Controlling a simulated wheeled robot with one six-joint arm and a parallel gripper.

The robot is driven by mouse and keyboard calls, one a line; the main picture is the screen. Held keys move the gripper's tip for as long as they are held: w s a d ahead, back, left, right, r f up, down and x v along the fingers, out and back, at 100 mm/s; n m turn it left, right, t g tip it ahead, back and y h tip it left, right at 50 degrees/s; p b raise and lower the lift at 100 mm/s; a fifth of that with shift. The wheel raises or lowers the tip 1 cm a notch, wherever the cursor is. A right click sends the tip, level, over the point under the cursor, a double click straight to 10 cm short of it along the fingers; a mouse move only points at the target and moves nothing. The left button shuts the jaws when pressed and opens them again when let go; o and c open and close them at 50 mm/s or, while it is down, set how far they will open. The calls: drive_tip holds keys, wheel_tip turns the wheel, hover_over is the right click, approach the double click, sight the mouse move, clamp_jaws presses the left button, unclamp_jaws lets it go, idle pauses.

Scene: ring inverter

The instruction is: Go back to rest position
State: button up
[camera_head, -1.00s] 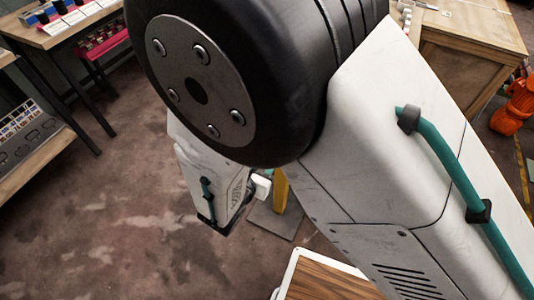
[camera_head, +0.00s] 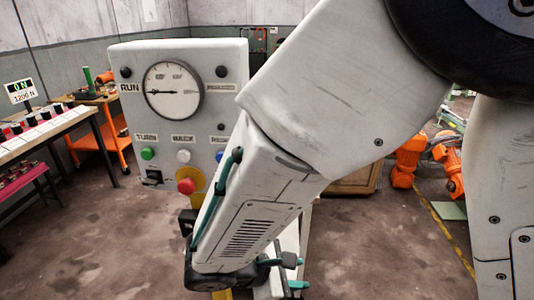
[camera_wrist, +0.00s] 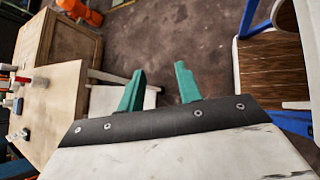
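My gripper (camera_wrist: 159,70) shows two teal fingers in the wrist view. They stand apart with bare floor between and beyond them, and nothing is held. In the head view my white arm crosses the middle and slopes down to the left, with its lower end near the bottom edge. Teal parts show at that low end, but I cannot clearly make out the fingers there.
A grey control panel (camera_head: 231,110) with a gauge and coloured buttons stands behind my arm. A table (camera_head: 38,135) is at the left, and orange robots (camera_head: 408,160) are at the right. The wrist view shows a wooden bench (camera_wrist: 55,105) and a brown slatted top (camera_wrist: 270,68). Open floor lies at left (camera_head: 75,240).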

drive_tip(key=s+d+r+m+g+y, duration=0.1)
drive_tip(key=s+d+r+m+y, duration=0.3)
drive_tip(key=d+r+m, duration=0.5)
drive_tip(key=s+d+r+m+g+y, duration=0.1)
drive_tip(key=s+d+r+m+y, duration=0.4)
drive_tip(key=d+r+m, duration=0.4)
drive_tip(key=s+d, duration=0.1)
drive_tip(key=d, duration=0.2)
drive_tip(key=shift+s+m+g, duration=0.3)
drive_tip(key=shift+g, duration=0.1)
idle(0.8)
